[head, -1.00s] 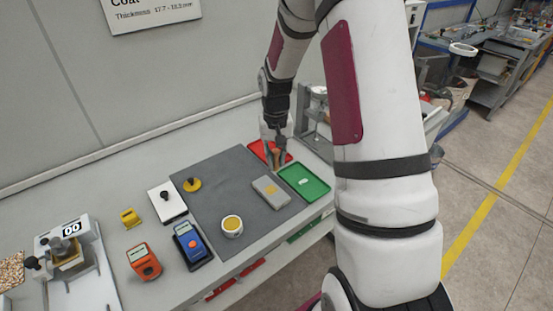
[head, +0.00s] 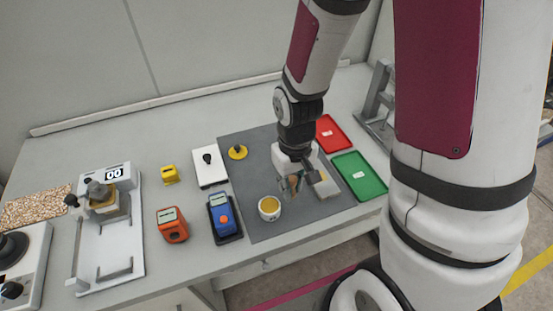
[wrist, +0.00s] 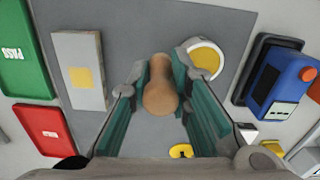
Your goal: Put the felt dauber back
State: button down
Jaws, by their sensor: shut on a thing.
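The felt dauber, a tan wooden handle with a rounded end (wrist: 160,92), stands between my gripper's green pads in the wrist view. My gripper (head: 292,187) is shut on it, over the grey mat (head: 265,157) in the head view. The dauber's felt end is not clearly seen. A white pot with yellow contents (head: 269,208) stands on the mat, left of and nearer than my gripper; it also shows in the wrist view (wrist: 205,57), right of the dauber. Dauber and pot appear apart.
A grey block with a yellow square (wrist: 80,72) lies on the mat. Red (head: 332,133) and green (head: 360,176) trays lie to the right. A blue device (head: 222,215), an orange device (head: 172,225) and a yellow disc with a black knob (head: 238,152) are to the left.

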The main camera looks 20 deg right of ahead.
jog(key=shift+s+a+f, duration=0.15)
jog(key=shift+s+a, duration=0.15)
jog(key=shift+s, duration=0.05)
jog(key=shift+n, duration=0.3)
jog(key=w, duration=0.5)
jog(key=w+d+f, duration=0.1)
jog(key=w, duration=0.9)
jog(key=shift+d+f, duration=0.25)
jog(key=shift+d, duration=0.05)
jog(key=shift+w+f+p, duration=0.15)
jog(key=shift+w+p, duration=0.15)
jog(key=shift+f+p, duration=0.35)
jog(key=shift+f, duration=1.25)
jog(key=shift+f, duration=0.15)
jog(key=c, duration=1.5)
grip_release()
